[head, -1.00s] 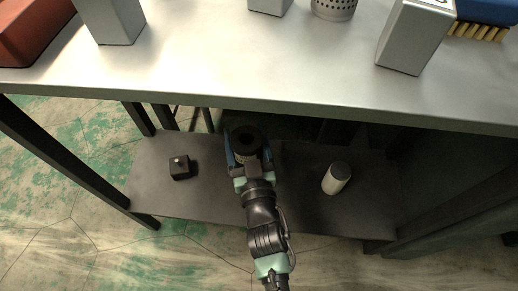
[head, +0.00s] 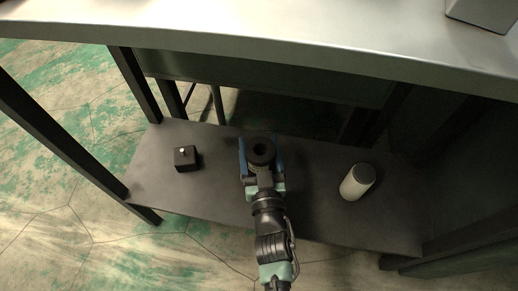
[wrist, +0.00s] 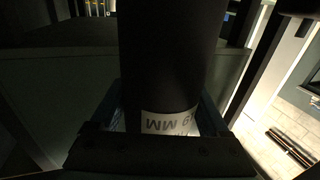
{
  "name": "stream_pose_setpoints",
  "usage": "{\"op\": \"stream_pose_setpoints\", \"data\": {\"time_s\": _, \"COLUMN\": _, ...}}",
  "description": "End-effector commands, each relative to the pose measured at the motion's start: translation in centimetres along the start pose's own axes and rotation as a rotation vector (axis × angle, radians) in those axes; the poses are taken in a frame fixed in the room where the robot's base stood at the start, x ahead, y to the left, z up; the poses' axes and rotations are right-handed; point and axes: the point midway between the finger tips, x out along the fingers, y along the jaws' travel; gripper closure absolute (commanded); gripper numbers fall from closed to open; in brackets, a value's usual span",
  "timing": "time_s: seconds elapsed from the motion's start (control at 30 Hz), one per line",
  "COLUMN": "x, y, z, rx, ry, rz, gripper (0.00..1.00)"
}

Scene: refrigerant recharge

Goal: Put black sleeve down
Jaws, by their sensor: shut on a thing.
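The black sleeve (head: 262,150) is a dark upright cylinder with a hole in its top. My gripper (head: 262,160) is shut on it, with a blue finger on each side. In the wrist view the black sleeve (wrist: 170,50) fills the middle, with a white label marked in dark letters near the fingers. The sleeve is over the lower dark shelf (head: 215,185); whether its base touches the shelf is hidden.
A small black box (head: 186,160) with a light knob stands on the shelf at left. A white cylinder (head: 357,182) stands at right. The pale upper tabletop (head: 250,45) overhangs behind, and dark legs stand at the sides. Shelf room is clear between these things.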

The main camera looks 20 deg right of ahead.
Motion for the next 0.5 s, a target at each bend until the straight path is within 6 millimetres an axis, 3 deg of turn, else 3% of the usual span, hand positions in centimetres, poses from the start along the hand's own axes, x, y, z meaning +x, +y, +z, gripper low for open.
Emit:
{"op": "stream_pose_setpoints", "data": {"time_s": 0.3, "x": 0.03, "y": -0.02, "z": 0.22, "rx": 0.0, "ry": 0.002, "rz": -0.001, "gripper": 0.77}}
{"op": "stream_pose_setpoints", "data": {"time_s": 0.33, "x": 0.03, "y": -0.02, "z": 0.24, "rx": 0.0, "ry": 0.001, "rz": 0.0, "gripper": 0.19}}
{"op": "stream_pose_setpoints", "data": {"time_s": 0.43, "x": 0.02, "y": -0.02, "z": 0.13, "rx": 0.0, "ry": 0.001, "rz": 0.0, "gripper": 0.01}}
{"op": "stream_pose_setpoints", "data": {"time_s": 0.5, "x": 0.02, "y": -0.02, "z": 0.13, "rx": 0.0, "ry": 0.001, "rz": 0.0, "gripper": 0.0}}
